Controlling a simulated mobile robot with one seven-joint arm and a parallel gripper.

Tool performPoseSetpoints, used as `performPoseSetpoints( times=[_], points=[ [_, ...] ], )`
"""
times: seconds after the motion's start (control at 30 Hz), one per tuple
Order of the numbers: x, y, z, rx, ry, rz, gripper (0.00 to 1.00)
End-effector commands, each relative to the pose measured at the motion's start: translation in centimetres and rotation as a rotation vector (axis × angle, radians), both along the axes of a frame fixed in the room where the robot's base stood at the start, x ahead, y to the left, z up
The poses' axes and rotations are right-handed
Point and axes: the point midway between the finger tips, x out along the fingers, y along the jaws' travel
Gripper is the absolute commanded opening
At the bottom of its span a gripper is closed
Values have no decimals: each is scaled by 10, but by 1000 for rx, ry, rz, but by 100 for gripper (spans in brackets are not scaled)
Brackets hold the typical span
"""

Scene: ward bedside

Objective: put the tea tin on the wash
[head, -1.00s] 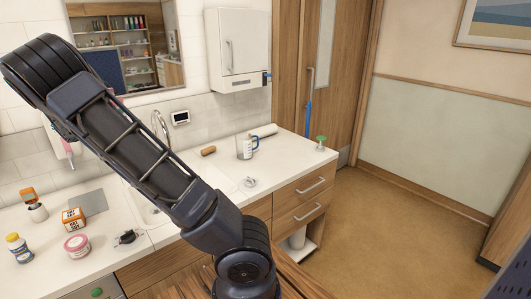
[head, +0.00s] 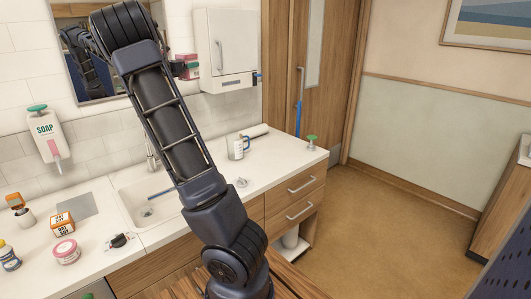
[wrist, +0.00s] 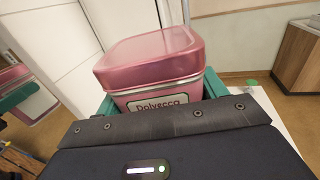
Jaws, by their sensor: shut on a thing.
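The tea tin is a pink tin with a rounded lid and a white label (wrist: 150,60). It fills the middle of the wrist view, upright with a slight tilt. In the head view the tin (head: 190,71) shows small, high beside the mirror, left of the white wall cabinet. My gripper (wrist: 160,92) is shut on it, with teal fingers at both sides. The tin's lower part is hidden behind the gripper body. The white wash basin (head: 135,205) is set in the counter, partly hidden by my arm, with a blue stick-like thing in it.
The counter (head: 262,160) holds a measuring jug (head: 237,146) and a green-topped item (head: 311,142) at right. An orange box (head: 62,223), a pink jar (head: 67,251) and bottles stand at left. A soap dispenser (head: 47,132) and the wall cabinet (head: 225,45) hang above.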

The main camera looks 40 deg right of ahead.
Motion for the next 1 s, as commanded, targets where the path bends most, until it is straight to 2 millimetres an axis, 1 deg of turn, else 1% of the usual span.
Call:
performPoseSetpoints(
  times=[0.03, 0.2, 0.3, 0.47, 0.67, 0.77, 0.8, 0.87, 0.9, 0.97, 1.0],
  points=[
    [-10, -22, 9, 1, -5, -26, 41],
    [-43, -81, 34, 1, -3, -99, 41],
    [-60, -108, 46, 0, -3, -134, 41],
    [-89, -147, 64, 0, -3, -186, 41],
    [-101, -187, 17, 0, 6, -206, 41],
    [-112, -211, -12, 0, 6, -215, 41],
    [-117, -222, -25, 0, 8, -218, 41],
    [-125, -237, -44, 1, 8, -221, 41],
    [-131, -246, -58, 1, 8, -223, 41],
    [-141, -261, -78, 1, 8, -225, 41],
    [-148, -271, -91, 1, 8, -228, 41]
  ],
)
